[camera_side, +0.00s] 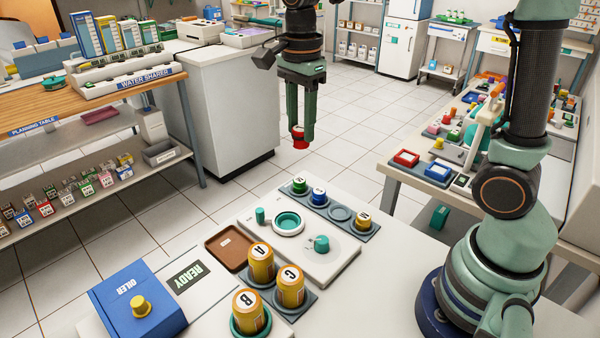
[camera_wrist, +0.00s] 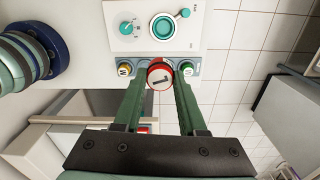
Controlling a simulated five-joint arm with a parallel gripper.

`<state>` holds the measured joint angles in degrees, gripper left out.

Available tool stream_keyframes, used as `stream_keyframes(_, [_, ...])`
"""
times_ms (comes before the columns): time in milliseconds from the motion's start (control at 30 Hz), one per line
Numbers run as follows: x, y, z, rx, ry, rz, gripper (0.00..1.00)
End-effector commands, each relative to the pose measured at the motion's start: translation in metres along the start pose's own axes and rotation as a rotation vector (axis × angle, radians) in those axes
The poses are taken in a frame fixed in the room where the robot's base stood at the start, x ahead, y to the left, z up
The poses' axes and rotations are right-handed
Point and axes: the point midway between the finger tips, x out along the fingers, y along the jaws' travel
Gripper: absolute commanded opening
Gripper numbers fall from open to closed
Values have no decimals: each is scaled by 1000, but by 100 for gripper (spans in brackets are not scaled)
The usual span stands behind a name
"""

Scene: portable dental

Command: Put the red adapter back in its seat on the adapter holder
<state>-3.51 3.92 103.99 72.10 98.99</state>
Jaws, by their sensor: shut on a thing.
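My gripper (camera_side: 301,136) is shut on the red adapter (camera_side: 300,144) and holds it in the air, fingers pointing down, behind and above the adapter holder. In the wrist view the red adapter (camera_wrist: 160,75) sits between the fingertips and hides the middle of the holder. The adapter holder (camera_side: 329,206) is a dark blue-grey strip on the white table. It bears a green adapter (camera_side: 299,185), a blue adapter (camera_side: 318,195) and a yellow adapter (camera_side: 362,221). An empty round seat (camera_side: 341,213) lies between blue and yellow.
A white device (camera_side: 325,265) with a teal ring and knob lies directly in front of the holder. Yellow canisters A, B and C (camera_side: 291,286), a brown tray (camera_side: 227,250) and a blue oiler box (camera_side: 137,300) stand nearer the camera. Open floor lies behind the table.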

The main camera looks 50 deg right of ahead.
Motion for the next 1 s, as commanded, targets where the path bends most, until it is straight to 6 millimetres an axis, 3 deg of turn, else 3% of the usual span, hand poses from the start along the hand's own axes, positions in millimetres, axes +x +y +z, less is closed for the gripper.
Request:
stream_keyframes(33, [0, 4, -18, 53, 0, -1, 0])
stream_keyframes(200, [5, 22, -65, 204, 0, -1, 0])
stream_keyframes(333, [8, 33, -86, 278, 0, -2, 0])
stream_keyframes(533, [34, 39, -93, 305, 0, 5, 0])
stream_keyframes(1000, [146, 39, -92, 302, 0, 7, 0])
